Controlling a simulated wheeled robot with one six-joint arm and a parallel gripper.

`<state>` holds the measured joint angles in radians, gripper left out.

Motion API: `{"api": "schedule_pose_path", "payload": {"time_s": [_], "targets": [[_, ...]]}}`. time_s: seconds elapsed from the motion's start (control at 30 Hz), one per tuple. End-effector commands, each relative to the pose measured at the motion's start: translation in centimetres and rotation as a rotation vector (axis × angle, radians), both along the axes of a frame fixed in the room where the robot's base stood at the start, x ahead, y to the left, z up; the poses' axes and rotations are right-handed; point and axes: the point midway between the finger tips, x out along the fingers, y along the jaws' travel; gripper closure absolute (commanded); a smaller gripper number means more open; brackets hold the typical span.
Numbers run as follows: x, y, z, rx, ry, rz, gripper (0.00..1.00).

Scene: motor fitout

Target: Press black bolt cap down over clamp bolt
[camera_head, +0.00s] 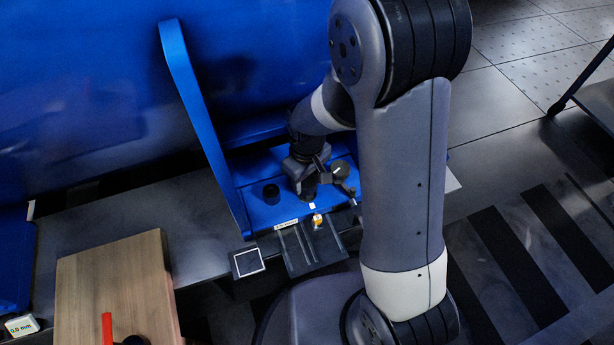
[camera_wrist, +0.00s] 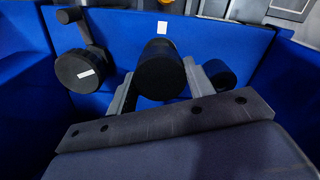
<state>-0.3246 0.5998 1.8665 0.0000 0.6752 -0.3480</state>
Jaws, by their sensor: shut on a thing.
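My gripper (camera_head: 308,186) is low over the blue foot plate (camera_head: 250,172) of the motor. In the wrist view its two fingers (camera_wrist: 160,82) are shut on a black cylindrical bolt cap (camera_wrist: 161,68), one on each side of it. The cap's round dark top faces the camera. The clamp bolt is not visible; I cannot tell whether the cap is over it or touches the plate. A second black cylinder (camera_head: 271,193) stands upright on the blue plate left of my gripper; it also shows behind the right finger in the wrist view (camera_wrist: 221,75).
A dark round knob on a lever (camera_wrist: 80,69) is close beside my gripper. A tall blue rib (camera_head: 205,120) rises on the left. A dark grooved tray (camera_head: 310,246), a small framed square (camera_head: 247,262) and a wooden block (camera_head: 115,280) lie in front.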

Motion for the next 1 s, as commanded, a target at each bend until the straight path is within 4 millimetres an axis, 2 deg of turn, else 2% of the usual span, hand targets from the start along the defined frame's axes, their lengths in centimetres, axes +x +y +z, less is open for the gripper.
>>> {"api": "schedule_pose_path", "payload": {"time_s": [0.37, 1.0], "targets": [[0.0, 0.0, -0.1, 0.000, 0.000, 0.000, 0.72], [0.0, 0.0, -1.6, 0.000, 0.000, 0.000, 0.72]]}}
